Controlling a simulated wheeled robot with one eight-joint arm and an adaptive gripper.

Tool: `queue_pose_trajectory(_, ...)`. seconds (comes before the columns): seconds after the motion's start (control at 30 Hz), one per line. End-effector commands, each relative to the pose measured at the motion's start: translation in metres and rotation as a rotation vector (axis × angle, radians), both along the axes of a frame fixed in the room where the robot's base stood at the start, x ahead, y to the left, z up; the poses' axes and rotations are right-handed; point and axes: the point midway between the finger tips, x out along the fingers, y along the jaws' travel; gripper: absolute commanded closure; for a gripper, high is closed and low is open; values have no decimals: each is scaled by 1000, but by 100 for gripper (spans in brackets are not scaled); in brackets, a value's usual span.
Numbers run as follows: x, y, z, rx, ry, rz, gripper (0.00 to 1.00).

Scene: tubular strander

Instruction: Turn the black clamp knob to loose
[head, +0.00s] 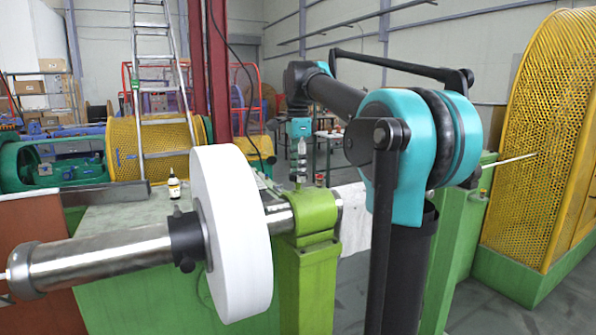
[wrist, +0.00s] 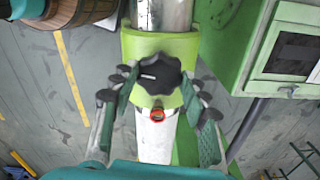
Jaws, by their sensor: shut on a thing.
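The black clamp knob (wrist: 155,76) has a lobed rim and a short white mark on its face. It sits on a bright green clamp block (wrist: 160,43), which also shows in the head view (head: 311,208) around a metal shaft. My gripper (wrist: 158,84) has its two fingers on either side of the knob, shut on it, in the wrist view. In the head view my gripper (head: 298,165) hangs down above the green block, small and partly unclear. The white mark points left in the wrist view.
A large white disc (head: 232,232) and a black collar (head: 187,238) sit on the shaft (head: 105,255) left of the clamp. A small bottle (head: 173,184) stands on the green surface behind. A yellow mesh guard (head: 535,140) stands at right. A red ring (wrist: 157,114) lies below the knob.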

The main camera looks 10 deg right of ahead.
Motion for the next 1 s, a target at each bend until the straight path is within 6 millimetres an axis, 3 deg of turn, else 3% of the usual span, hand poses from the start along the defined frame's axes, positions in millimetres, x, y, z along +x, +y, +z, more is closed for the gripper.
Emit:
queue_pose_trajectory(0.33,0,0,0,0,-1,147,84)
queue_pose_trajectory(0.9,0,0,0,0,-1,176,84)
queue_pose_trajectory(0.93,0,0,0,0,-1,176,53)
queue_pose_trajectory(1.0,0,0,0,0,-1,176,44)
